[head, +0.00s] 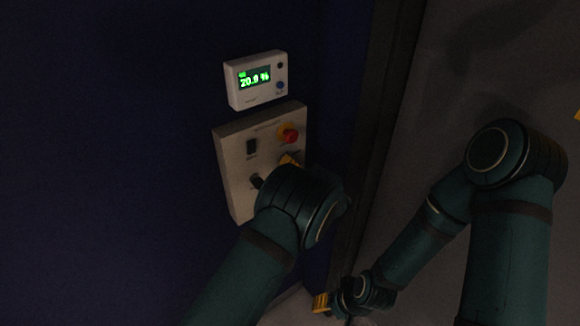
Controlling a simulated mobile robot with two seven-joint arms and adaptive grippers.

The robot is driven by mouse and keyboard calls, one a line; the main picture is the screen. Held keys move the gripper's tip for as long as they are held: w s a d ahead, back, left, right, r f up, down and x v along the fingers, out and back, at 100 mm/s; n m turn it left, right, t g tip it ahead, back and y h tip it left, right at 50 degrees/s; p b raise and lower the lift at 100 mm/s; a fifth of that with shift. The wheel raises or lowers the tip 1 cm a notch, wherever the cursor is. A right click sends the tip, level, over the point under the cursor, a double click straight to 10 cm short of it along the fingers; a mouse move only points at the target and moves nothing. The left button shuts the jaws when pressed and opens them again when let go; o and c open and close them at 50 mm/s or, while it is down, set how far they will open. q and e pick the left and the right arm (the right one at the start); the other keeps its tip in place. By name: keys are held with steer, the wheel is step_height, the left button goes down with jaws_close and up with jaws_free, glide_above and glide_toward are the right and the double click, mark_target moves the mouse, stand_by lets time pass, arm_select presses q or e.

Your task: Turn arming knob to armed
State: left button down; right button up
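A pale control panel (236,165) is mounted on the dark blue wall. It carries a dark switch (251,146) at upper left and a red button (290,136) on a yellow ring at upper right. A small black knob (257,181) shows lower down, beside my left wrist; I cannot read its setting. My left gripper (290,160) is mostly hidden behind its own wrist, in front of the panel's right side. Only a yellow part shows, below the red button; contact is unclear. My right gripper (321,302) is low at the bottom centre, away from the panel, its opening unclear.
A white display box (256,80) above the panel reads about 20.9 % in green. A dark vertical edge (375,130) runs right of the panel, with a grey surface (460,80) beyond it. The blue wall left of the panel is clear.

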arm_select(q)
steer(key=c, duration=0.5)
jaws_free()
steer(key=shift+a, duration=0.2)
steer(key=shift+d, duration=0.1)
steer(key=v, duration=1.2)
